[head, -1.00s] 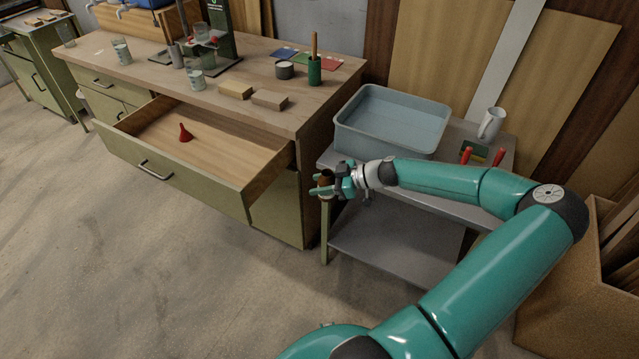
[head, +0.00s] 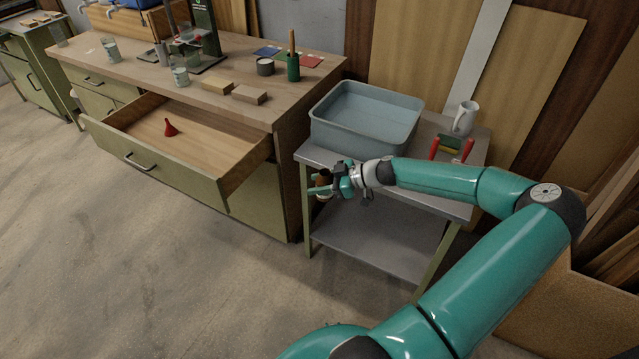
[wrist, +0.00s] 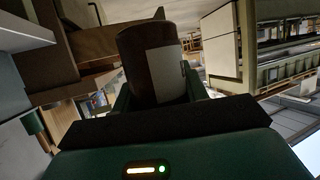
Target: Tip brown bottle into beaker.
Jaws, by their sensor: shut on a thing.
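My gripper (head: 322,189) is shut on the brown bottle (head: 323,179), beside the left front corner of the grey trolley. In the wrist view the bottle (wrist: 152,62) sits between the fingers with a pale label facing the camera; its mouth is not clearly seen. Glass beakers stand on the wooden bench: one near the left (head: 111,50) and one nearer the front middle (head: 180,77), both with pale contents or markings. Another glass (head: 58,37) stands at the far left end. All are well away from my gripper. Which beaker is meant I cannot tell.
An open drawer (head: 190,165) with a red funnel (head: 170,127) juts from the bench. Wood blocks (head: 249,94) lie near the bench front. Floor at left is clear.

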